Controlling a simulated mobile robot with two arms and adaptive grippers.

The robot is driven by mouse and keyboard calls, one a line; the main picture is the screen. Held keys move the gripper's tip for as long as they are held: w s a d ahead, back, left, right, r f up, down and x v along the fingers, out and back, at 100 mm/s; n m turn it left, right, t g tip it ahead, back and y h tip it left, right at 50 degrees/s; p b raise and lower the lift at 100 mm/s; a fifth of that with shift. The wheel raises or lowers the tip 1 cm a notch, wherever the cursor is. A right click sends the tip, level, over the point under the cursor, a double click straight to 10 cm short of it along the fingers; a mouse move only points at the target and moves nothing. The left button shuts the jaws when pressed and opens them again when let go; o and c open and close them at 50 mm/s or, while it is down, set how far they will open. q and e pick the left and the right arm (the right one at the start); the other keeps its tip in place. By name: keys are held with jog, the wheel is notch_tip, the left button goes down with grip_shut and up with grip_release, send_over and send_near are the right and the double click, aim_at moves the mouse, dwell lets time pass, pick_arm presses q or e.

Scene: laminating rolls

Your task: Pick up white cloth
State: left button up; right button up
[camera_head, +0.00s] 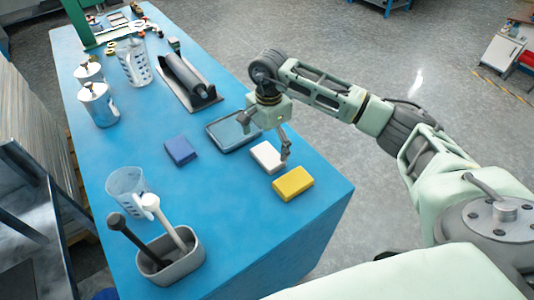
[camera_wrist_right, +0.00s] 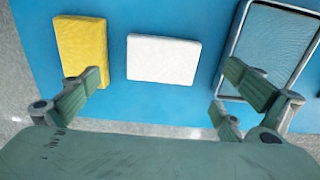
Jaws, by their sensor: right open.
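The white cloth (camera_head: 267,156) is a small folded rectangular block lying flat on the blue table (camera_head: 226,225), between a yellow block and a grey tray. In the right wrist view the white cloth (camera_wrist_right: 163,59) lies near the upper middle, between my fingers. My right gripper (camera_head: 285,142) is above the cloth, pointing down. In the wrist view its fingers (camera_wrist_right: 165,90) are spread wide apart, and nothing is between them but the view of the cloth and table below. The gripper looks apart from the cloth. My left gripper is not in view.
A yellow block (camera_head: 293,183) lies close by on the near side. A shallow grey tray (camera_head: 234,132) lies on the other side. A blue block (camera_head: 180,151), a clear jug (camera_head: 127,184), a grey bin with tools (camera_head: 170,265) and a black roller (camera_head: 188,78) stand further left.

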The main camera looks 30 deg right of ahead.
aim_at(266, 155)
jog(key=f, duration=0.1)
jog(key=f+p, duration=0.1)
jog(key=f, duration=0.2)
jog(key=shift+w+a+p, duration=0.1)
jog(key=shift+a+p, duration=0.2)
jog(key=shift+a, duration=0.05)
jog(key=shift+f, duration=0.35)
jog(key=c, duration=1.2)
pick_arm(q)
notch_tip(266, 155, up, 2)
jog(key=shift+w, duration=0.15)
